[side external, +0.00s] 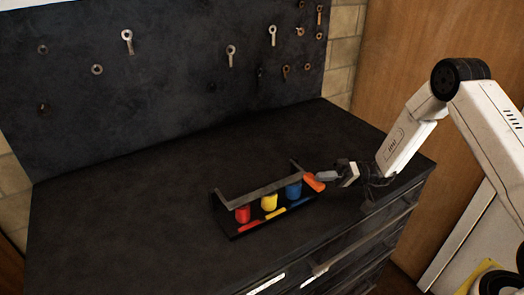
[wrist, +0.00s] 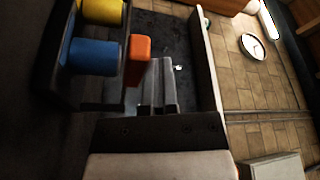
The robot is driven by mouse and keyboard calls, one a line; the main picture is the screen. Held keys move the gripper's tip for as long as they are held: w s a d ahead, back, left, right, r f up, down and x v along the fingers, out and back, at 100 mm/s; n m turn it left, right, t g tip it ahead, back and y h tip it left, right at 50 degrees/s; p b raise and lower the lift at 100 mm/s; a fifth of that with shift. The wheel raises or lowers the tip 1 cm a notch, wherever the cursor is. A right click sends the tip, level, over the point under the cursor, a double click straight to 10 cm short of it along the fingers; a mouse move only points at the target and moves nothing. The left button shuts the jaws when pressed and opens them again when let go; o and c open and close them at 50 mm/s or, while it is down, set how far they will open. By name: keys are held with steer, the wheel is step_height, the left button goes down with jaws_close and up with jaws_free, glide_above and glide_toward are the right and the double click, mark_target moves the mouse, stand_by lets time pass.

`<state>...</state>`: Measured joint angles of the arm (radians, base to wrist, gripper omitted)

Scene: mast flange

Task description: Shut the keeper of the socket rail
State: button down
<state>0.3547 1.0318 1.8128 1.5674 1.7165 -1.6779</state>
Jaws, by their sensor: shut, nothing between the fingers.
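The socket rail (side external: 240,235) is a dark holder on the bench top, with a red socket (side external: 243,214), a yellow socket (side external: 269,202) and a blue socket (side external: 293,190) in a row. A long grey bar (side external: 258,190), seemingly the keeper, runs raised along the row's far side. An orange tab (side external: 314,182) sticks out at the rail's right end; it also shows in the wrist view (wrist: 138,50). My gripper (side external: 324,176) is shut and empty right by the orange tab. In the wrist view my fingertips (wrist: 160,75) are just right of the tab; contact cannot be told.
The dark bench top (side external: 130,215) is clear around the rail. A dark pegboard (side external: 170,80) with several hanging wrenches and rings stands behind. Drawers with handles (side external: 330,258) lie below the bench's front edge. The bench's right edge is near my gripper.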

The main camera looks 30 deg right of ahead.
steer(key=shift+s+f, duration=0.15)
steer(key=shift+f, duration=0.3)
steer(key=shift+r, duration=0.2)
steer(key=shift+r, duration=2.15)
steer(key=d+f, duration=0.3)
steer(key=d, duration=0.6)
steer(key=shift+d+f, duration=0.2)
steer(key=shift+d, duration=0.05)
